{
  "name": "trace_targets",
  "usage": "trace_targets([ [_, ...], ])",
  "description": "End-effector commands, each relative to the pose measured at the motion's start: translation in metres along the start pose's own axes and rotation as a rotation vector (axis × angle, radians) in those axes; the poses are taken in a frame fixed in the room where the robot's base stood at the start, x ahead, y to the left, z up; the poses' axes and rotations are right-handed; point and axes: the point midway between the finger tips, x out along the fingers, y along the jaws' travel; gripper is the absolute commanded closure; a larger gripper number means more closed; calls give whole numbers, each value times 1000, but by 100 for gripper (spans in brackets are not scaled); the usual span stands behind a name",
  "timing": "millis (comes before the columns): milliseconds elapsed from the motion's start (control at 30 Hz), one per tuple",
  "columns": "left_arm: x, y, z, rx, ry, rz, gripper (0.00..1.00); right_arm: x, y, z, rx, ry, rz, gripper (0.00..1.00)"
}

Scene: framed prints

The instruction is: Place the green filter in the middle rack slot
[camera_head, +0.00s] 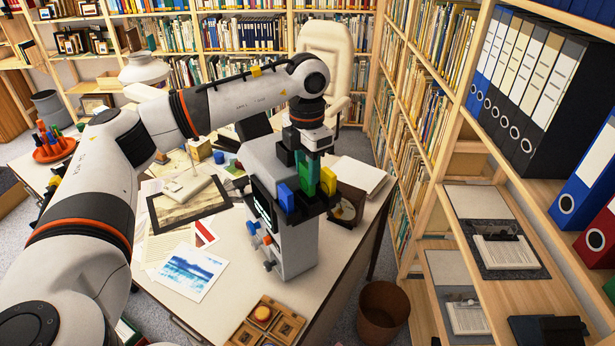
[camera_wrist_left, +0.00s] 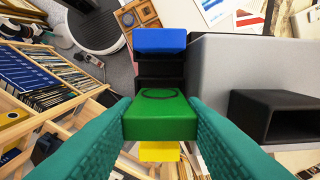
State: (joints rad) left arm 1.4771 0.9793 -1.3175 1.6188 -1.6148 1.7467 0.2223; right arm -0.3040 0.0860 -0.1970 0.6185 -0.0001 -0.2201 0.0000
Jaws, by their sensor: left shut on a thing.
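The green filter (camera_wrist_left: 160,117) is a green block with a dark ring marked on its face, seen in the wrist view between my teal fingers. My left gripper (camera_head: 309,180) is shut on it, at the black rack on the grey machine (camera_head: 297,243). A blue filter (camera_head: 286,198) is on one side of it and a yellow filter (camera_head: 328,181) on the other. The blue one also shows in the wrist view (camera_wrist_left: 160,40), with the yellow one (camera_wrist_left: 159,152) partly hidden behind the green. The green filter lines up between them; how deep it sits I cannot tell. My right gripper is out of view.
The machine stands on a white desk with papers, a blue print (camera_head: 190,271) and a wooden tray (camera_head: 267,322) in front. An open black recess (camera_wrist_left: 276,117) is beside the rack. A brown bin (camera_head: 382,311) and shelves with binders stand to the right.

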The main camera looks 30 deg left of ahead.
Motion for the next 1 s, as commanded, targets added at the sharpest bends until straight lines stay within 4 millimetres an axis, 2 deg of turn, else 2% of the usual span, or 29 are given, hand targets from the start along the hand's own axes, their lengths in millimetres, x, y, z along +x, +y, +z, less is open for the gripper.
trace_targets([
  [267,34,0,1,2,-3,0,84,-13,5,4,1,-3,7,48],
  [633,41,0,1,2,-1,0,84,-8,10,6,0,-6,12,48],
  [667,40,0,1,2,-1,-1,59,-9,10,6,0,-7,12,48],
  [700,39,0,1,2,-1,-1,53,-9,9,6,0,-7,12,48],
  [1000,37,0,0,2,-1,-1,53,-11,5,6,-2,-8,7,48],
])
